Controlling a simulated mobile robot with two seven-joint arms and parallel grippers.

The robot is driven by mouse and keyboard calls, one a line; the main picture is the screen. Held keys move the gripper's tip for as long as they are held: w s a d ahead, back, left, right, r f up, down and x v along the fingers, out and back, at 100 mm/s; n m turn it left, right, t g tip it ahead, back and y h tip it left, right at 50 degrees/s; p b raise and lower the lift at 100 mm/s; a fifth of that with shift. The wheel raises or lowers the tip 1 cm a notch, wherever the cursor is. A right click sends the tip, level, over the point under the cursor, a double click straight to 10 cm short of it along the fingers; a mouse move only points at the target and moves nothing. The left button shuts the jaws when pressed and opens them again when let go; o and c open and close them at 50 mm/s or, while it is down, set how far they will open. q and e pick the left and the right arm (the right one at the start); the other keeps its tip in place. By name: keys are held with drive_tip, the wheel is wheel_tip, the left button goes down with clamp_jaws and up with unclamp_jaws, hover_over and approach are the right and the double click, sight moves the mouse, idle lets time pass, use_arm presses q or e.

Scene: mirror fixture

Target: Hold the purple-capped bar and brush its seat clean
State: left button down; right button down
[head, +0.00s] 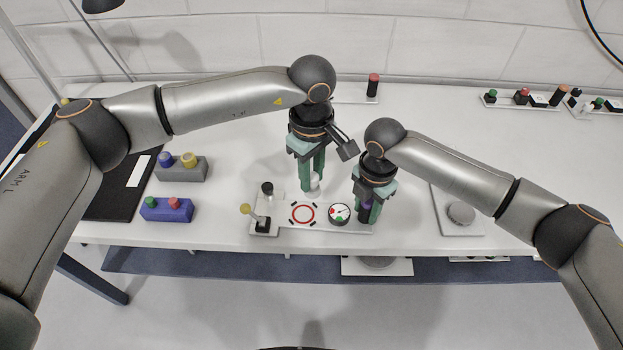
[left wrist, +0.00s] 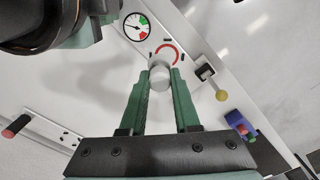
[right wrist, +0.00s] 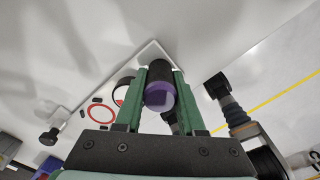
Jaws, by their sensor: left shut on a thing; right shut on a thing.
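My right gripper (head: 367,212) is shut on the dark purple-capped bar (right wrist: 160,92), whose purple end faces the right wrist camera between the green fingers. In the head view it is at the right end of the white fixture plate (head: 285,222), mostly hidden by the fingers. My left gripper (head: 313,184) is shut on a pale round-ended thing (left wrist: 160,78), held just behind the plate. No bristles can be made out on it. The plate carries a red ring (head: 303,214) and a dial gauge (head: 339,214). I cannot make out the bar's seat.
Grey (head: 181,168) and blue (head: 167,209) button blocks are further left. A pale base with a grey disc (head: 461,213) lies right. The two grippers are close together.

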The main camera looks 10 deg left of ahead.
idle(0.4)
drive_tip(key=shift+c, duration=2.2)
unclamp_jaws()
wheel_tip(320, 180, up, 12)
use_arm(q)
drive_tip(key=shift+s, duration=0.15)
use_arm(e)
drive_tip(key=shift+s, duration=0.1)
